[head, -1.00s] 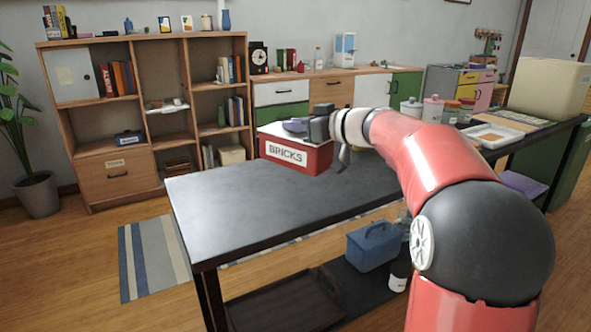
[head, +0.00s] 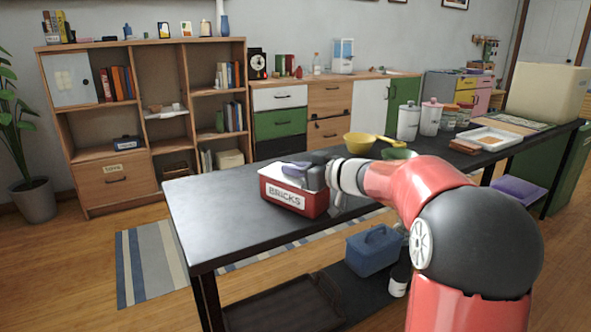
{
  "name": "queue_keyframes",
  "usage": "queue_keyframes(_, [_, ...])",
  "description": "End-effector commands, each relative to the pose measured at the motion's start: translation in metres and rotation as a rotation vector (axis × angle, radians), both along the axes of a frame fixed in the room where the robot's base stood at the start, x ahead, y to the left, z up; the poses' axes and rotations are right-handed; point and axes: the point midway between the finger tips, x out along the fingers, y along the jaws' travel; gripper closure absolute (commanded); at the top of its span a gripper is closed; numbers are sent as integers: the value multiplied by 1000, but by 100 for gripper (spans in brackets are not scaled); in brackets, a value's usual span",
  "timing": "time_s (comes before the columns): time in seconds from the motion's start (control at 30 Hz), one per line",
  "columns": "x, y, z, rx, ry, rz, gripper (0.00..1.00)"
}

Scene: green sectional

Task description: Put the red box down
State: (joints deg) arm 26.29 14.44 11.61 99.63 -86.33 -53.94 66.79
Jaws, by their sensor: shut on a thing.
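The red box (head: 283,197) with a white label reading "BRICKS" and a pale top is in the head view, at the middle of the dark table (head: 225,205). It looks upright and at the tabletop; whether its base fully touches the table is hard to tell. My gripper (head: 308,178) is at the box's top right, shut on it. The fingertips are mostly hidden by the gripper body and the box.
A yellow bowl (head: 360,143) and a green bowl (head: 398,154) stand behind my arm. White canisters (head: 409,120), jars and a white tray (head: 489,138) are farther right. The table's left part is clear. A blue caddy (head: 373,249) sits below.

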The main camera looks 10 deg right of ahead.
Motion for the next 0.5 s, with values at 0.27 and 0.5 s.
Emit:
queue_keyframes(0.27, [0, 0, -2, 0, 0, 0, 63])
queue_keyframes(0.5, [0, 0, -2, 0, 0, 0, 63])
